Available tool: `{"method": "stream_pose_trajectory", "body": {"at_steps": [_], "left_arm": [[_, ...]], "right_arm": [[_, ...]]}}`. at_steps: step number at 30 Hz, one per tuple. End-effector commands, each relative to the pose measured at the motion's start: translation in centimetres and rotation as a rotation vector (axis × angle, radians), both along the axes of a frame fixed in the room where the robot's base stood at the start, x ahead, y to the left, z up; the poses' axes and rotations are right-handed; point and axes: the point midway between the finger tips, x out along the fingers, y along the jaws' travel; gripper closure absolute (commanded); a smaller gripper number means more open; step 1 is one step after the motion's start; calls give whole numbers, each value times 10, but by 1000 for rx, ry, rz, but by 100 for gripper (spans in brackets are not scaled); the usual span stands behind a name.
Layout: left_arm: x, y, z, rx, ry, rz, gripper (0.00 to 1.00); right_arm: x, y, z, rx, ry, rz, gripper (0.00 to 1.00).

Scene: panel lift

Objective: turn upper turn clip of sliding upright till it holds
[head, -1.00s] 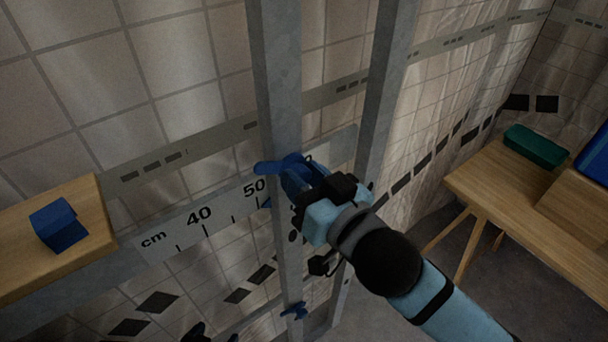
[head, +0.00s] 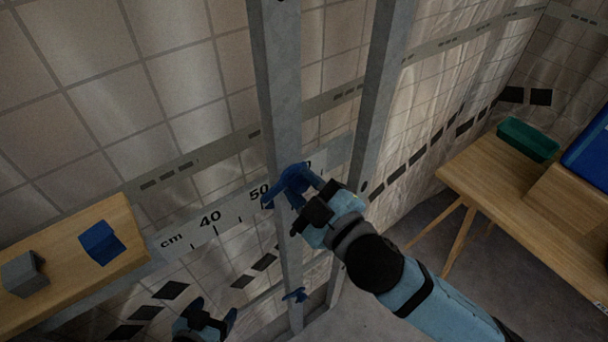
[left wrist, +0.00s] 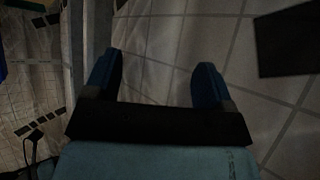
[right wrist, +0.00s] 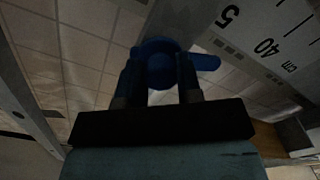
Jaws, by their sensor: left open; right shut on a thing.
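The sliding upright (head: 283,120) is a grey metal post in front of the scale strip (head: 212,220), near the 50 mark. Its upper turn clip (head: 270,198) is blue, with its lever pointing down and left in the head view. My right gripper (head: 300,186) is shut on this clip. In the right wrist view the clip (right wrist: 160,66) sits between the fingers, its lever sticking out to the right. A lower blue turn clip (head: 296,295) is further down the upright. My left gripper (head: 214,312) is open and empty at the bottom; its fingers (left wrist: 155,85) stand apart.
A wooden shelf (head: 60,245) at the left bears a blue block (head: 102,242) and a grey block (head: 24,274). A second grey post (head: 376,100) stands right of the upright. A wooden table (head: 490,185) with a green tray (head: 527,139) is at the right.

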Motion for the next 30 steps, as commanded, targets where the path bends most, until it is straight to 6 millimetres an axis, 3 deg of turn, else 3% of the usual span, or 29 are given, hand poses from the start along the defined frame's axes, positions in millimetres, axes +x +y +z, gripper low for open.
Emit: {"method": "stream_pose_trajectory", "body": {"at_steps": [15, 30], "left_arm": [[-6, 3, 35, 4, 8, 13, 23], [-3, 2, 34, -19, 25, 45, 23]], "right_arm": [[0, 0, 4, -398, -289, 2, 91], [1, 0, 1, -767, -559, 0, 91]]}}
